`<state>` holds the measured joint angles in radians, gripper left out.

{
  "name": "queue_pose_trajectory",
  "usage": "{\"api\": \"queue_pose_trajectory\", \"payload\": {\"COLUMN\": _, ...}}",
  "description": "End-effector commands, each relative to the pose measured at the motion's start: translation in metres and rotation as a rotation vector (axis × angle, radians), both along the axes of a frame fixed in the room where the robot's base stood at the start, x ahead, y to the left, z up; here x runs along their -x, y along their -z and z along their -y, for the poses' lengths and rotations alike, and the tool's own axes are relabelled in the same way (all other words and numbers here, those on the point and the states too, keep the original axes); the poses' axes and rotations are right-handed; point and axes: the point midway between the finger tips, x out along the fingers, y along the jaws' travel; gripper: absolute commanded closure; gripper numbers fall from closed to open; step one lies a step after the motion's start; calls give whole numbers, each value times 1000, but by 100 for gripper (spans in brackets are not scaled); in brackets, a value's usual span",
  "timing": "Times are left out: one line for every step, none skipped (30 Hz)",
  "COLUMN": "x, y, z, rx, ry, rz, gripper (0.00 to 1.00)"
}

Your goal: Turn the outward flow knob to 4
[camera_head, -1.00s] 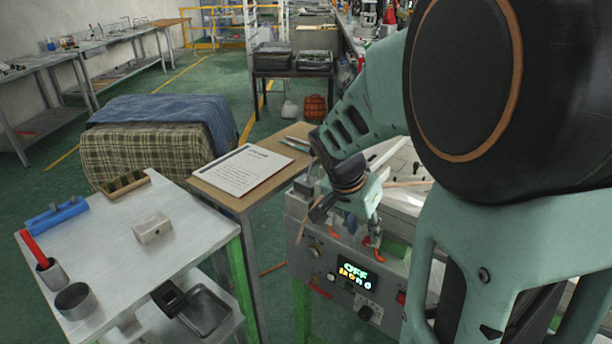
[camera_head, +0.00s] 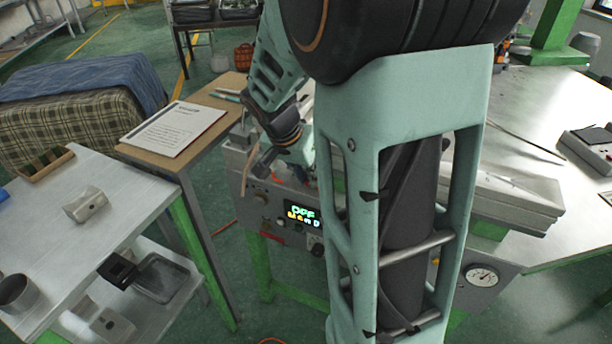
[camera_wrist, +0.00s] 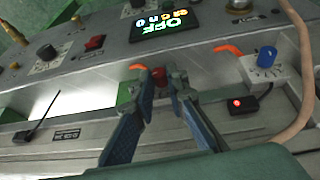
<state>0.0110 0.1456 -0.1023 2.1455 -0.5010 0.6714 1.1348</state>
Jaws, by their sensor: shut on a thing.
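A grey machine panel (camera_head: 262,210) with a lit screen reading OFF (camera_head: 302,214) stands below my arm. To the right is a blue knob (camera_wrist: 266,57) on a white plate with dial marks. A black knob (camera_wrist: 46,53) with a marked dial sits at upper left. I cannot read a label naming the outward flow knob. In the head view, my arm hides most of the fingers.
Orange levers (camera_wrist: 228,49) stick out beside the fingers, and a hose (camera_wrist: 302,70) runs down the right. A red switch (camera_wrist: 95,43) is on the panel. A small table with a paper (camera_head: 175,128) and a metal cart (camera_head: 128,195) stand left of the machine.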

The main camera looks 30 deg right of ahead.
Motion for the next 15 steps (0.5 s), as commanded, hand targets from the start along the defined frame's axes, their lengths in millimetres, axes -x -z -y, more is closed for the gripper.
{"api": "queue_pose_trajectory", "payload": {"x": 0, "y": 0, "z": 0, "rx": 0, "ry": 0, "rz": 0, "gripper": 100}}
{"api": "queue_pose_trajectory", "payload": {"x": 0, "y": 0, "z": 0, "rx": 1, "ry": -1, "rz": -1, "gripper": 100}}
{"api": "queue_pose_trajectory", "payload": {"x": 0, "y": 0, "z": 0, "rx": 3, "ry": 0, "rz": -3, "gripper": 100}}
{"api": "queue_pose_trajectory", "payload": {"x": -1, "y": 0, "z": 0, "rx": 5, "ry": 0, "rz": -6, "gripper": 100}}
{"api": "queue_pose_trajectory", "payload": {"x": -1, "y": 0, "z": -1, "rx": 8, "ry": -1, "rz": -10, "gripper": 100}}
{"api": "queue_pose_trajectory", "payload": {"x": -1, "y": 1, "z": -1, "rx": 14, "ry": -2, "rz": -17, "gripper": 100}}
{"api": "queue_pose_trajectory", "payload": {"x": -1, "y": 1, "z": -1, "rx": 19, "ry": -2, "rz": -25, "gripper": 100}}
{"api": "queue_pose_trajectory", "payload": {"x": -2, "y": 1, "z": -2, "rx": 26, "ry": -2, "rz": -32, "gripper": 100}}
{"api": "queue_pose_trajectory", "payload": {"x": -2, "y": 1, "z": -2, "rx": 37, "ry": -3, "rz": -46, "gripper": 100}}
{"api": "queue_pose_trajectory", "payload": {"x": -3, "y": 1, "z": -2, "rx": 46, "ry": -3, "rz": -56, "gripper": 100}}
{"api": "queue_pose_trajectory", "payload": {"x": -3, "y": 2, "z": -2, "rx": 56, "ry": -3, "rz": -70, "gripper": 100}}
{"api": "queue_pose_trajectory", "payload": {"x": -4, "y": 2, "z": -3, "rx": 71, "ry": -3, "rz": -88, "gripper": 100}}
{"api": "queue_pose_trajectory", "payload": {"x": -4, "y": 2, "z": -4, "rx": 82, "ry": -3, "rz": -102, "gripper": 100}}
{"api": "queue_pose_trajectory", "payload": {"x": -4, "y": 2, "z": -4, "rx": 96, "ry": -4, "rz": -119, "gripper": 100}}
{"api": "queue_pose_trajectory", "payload": {"x": -5, "y": 2, "z": -4, "rx": 115, "ry": -4, "rz": -141, "gripper": 100}}
